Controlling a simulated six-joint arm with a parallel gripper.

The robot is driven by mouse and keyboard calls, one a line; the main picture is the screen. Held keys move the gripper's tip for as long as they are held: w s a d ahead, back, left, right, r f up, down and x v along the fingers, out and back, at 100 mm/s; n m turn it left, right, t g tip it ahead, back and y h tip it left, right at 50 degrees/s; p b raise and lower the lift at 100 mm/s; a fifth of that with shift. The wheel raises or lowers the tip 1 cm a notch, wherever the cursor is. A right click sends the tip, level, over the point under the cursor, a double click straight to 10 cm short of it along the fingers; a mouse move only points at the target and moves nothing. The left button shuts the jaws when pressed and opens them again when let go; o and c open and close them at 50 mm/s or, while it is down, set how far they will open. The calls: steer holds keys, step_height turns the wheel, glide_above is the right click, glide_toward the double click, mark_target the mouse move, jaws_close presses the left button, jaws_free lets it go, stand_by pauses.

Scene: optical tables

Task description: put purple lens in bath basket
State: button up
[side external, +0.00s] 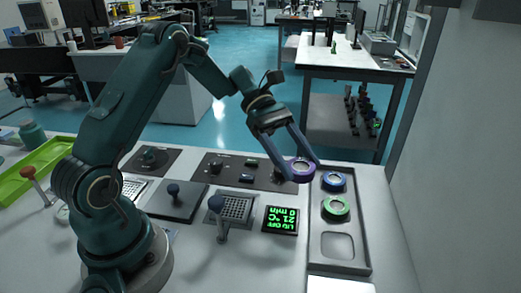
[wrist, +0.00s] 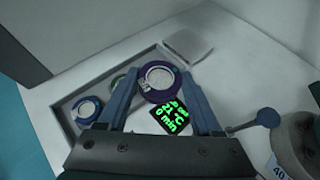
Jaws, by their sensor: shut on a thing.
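My gripper (side external: 302,172) is shut on the purple lens (side external: 302,168), a dark purple ring with a clear centre. It is held above the tray's left edge, beside the display. In the wrist view the purple lens (wrist: 146,94) sits between the two fingers of my gripper (wrist: 163,92). A square perforated metal grid (side external: 237,208), which looks like the bath basket, lies left of the display (side external: 281,220). The display reads "LID OFF", 21 °C, 0 min. The basket is not clear in the wrist view.
The grey tray (side external: 318,255) at right holds a blue lens (side external: 334,181) and a green lens (side external: 336,207); its front recess is empty. A dark plate with a knob (side external: 174,191) lies left of the grid. A dark panel (side external: 262,172) with knobs lies behind.

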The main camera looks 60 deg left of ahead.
steer(key=s+a+r+n+t+y, duration=0.1)
steer(key=s+r+n+t+y, duration=0.1)
steer(key=r+n+t, duration=0.3)
steer(key=s+a+r+n+t+y, duration=0.1)
steer(key=s+r+n+t, duration=0.25)
steer(key=r, duration=0.45)
steer(key=m+g+h, duration=0.3)
steer(key=m+g, duration=0.3)
steer(key=m, duration=0.1)
glide_above(229, 204)
steer(key=shift+n, duration=0.25)
step_height(229, 204, down, 20)
steer(key=shift+r, duration=0.25)
steer(key=shift+f, duration=2.05)
